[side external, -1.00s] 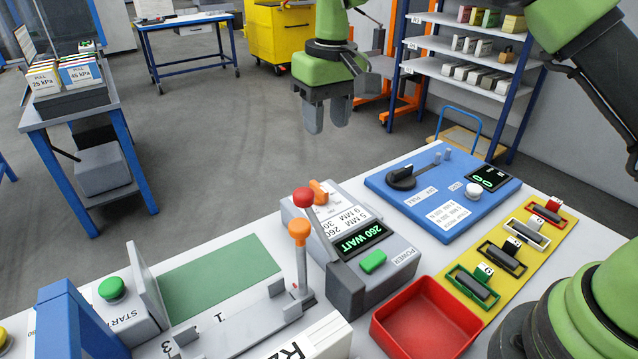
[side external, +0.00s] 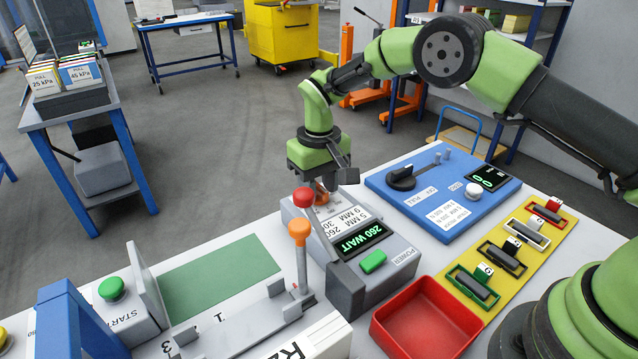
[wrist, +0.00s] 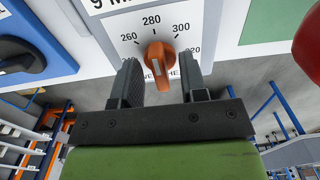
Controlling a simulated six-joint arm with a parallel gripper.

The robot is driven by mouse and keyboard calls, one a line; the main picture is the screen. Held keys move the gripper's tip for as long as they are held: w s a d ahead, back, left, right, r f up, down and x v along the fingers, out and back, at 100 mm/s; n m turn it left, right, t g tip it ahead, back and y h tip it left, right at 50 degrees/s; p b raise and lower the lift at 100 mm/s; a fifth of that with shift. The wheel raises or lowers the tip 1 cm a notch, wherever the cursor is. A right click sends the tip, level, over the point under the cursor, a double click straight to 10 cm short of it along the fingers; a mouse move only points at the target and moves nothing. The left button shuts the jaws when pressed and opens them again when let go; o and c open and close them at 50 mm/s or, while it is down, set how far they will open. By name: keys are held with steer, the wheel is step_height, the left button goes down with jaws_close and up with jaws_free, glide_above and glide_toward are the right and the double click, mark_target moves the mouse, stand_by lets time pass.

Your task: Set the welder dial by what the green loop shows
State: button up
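The welder (side external: 400,268) is a grey box with a green display (side external: 361,240) reading "260 WAIT" and a green POWER button. Its orange dial (wrist: 158,65) sits between my gripper's fingers in the wrist view, under the marks 260, 280, 300 and 320. One end of the dial lies close below 280. My gripper (wrist: 158,82) is open, one finger each side of the dial, with gaps showing. In the side view my gripper (side external: 325,188) is low over the welder's back end and partly hides the dial. The green loop (side external: 470,290) lies on a yellow board (side external: 512,262); its marking is unreadable.
Black, white and red loops share the yellow board. A red tray (side external: 425,320) stands in front of the welder. A blue panel (side external: 440,195) with a black knob is behind to the right.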

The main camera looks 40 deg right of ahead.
steer(key=shift+c, duration=0.4)
jaws_close()
steer(key=shift+m, duration=0.3)
steer(key=m, duration=0.3)
steer(key=shift+m, duration=2.5)
steer(key=shift+o, duration=0.4)
jaws_free()
